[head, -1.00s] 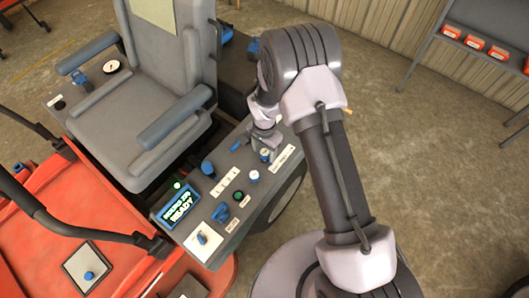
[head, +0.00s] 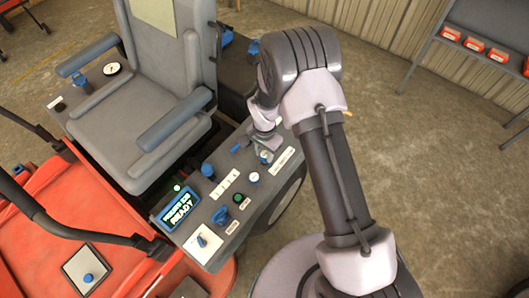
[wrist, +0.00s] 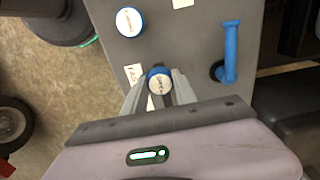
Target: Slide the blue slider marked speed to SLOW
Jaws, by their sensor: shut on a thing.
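My gripper (wrist: 158,95) is shut on a round blue knob with a white, lettered top (wrist: 158,80). One finger is on each side of it. The wrist view shows a pale label beside it, mostly hidden by the fingers. In the head view my gripper (head: 265,145) is low over the right-hand console (head: 240,213), and the held knob is largely hidden there. A long white label (head: 283,160) lies just right of the fingers. The lettering is too small to read, so I cannot tell if the knob is the speed slider.
Another blue knob with a white top (wrist: 130,21) and a blue lever (wrist: 230,50) stand close by. A lit display (head: 178,209), a green button (head: 238,198) and more blue controls are on the console. The seat (head: 140,120) is to the left.

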